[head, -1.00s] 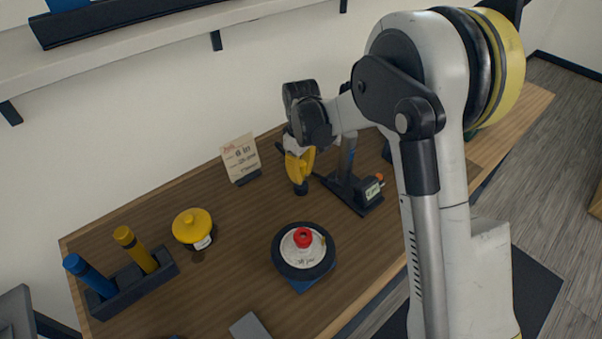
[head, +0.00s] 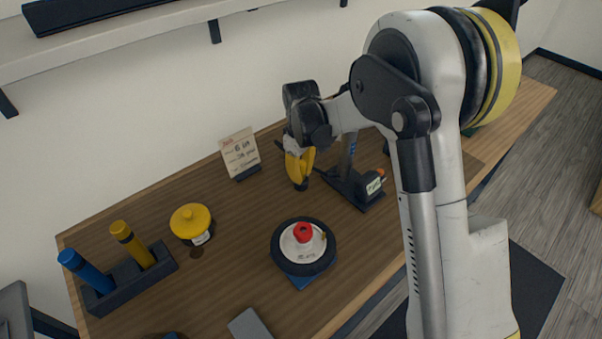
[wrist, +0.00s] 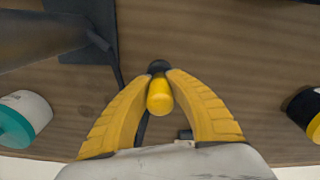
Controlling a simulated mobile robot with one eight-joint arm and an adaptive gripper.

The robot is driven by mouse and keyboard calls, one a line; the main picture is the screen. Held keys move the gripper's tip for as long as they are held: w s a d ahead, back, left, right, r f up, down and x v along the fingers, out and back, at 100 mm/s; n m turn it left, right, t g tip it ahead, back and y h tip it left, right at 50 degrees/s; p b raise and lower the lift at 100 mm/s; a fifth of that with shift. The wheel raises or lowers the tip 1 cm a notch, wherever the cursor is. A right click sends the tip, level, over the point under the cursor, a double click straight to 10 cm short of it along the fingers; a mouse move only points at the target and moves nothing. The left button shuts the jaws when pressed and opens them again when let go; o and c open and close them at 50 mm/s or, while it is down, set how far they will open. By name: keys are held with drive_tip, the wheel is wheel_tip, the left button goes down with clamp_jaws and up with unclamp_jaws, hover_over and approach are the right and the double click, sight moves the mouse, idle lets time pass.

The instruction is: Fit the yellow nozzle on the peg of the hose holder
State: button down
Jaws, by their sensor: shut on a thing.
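My gripper (wrist: 160,82) points down with its yellow fingers closed around the yellow nozzle (wrist: 160,98). The nozzle shows a dark tip between the fingertips. In the head view my gripper (head: 300,178) is over the back of the workbench, and the fingers mostly hide the nozzle. The hose holder (head: 356,188) stands just right of my gripper, with a dark base and an upright post partly behind my arm. In the wrist view its grey post (wrist: 45,38) is at upper left, apart from the nozzle. A short peg-like part (wrist: 98,40) sticks out near the post's end.
A card stand (head: 240,155) is left of my gripper. A yellow-lidded jar (head: 192,223), a rack with blue and yellow handles (head: 130,281) and a wheel with a red cap (head: 303,260) lie farther forward. Bare bench (head: 255,210) lies between them.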

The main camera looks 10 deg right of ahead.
drive_tip(key=c, duration=1.3)
unclamp_jaws()
wheel_tip(320, 180, up, 12)
drive_tip(key=shift+r, duration=0.1)
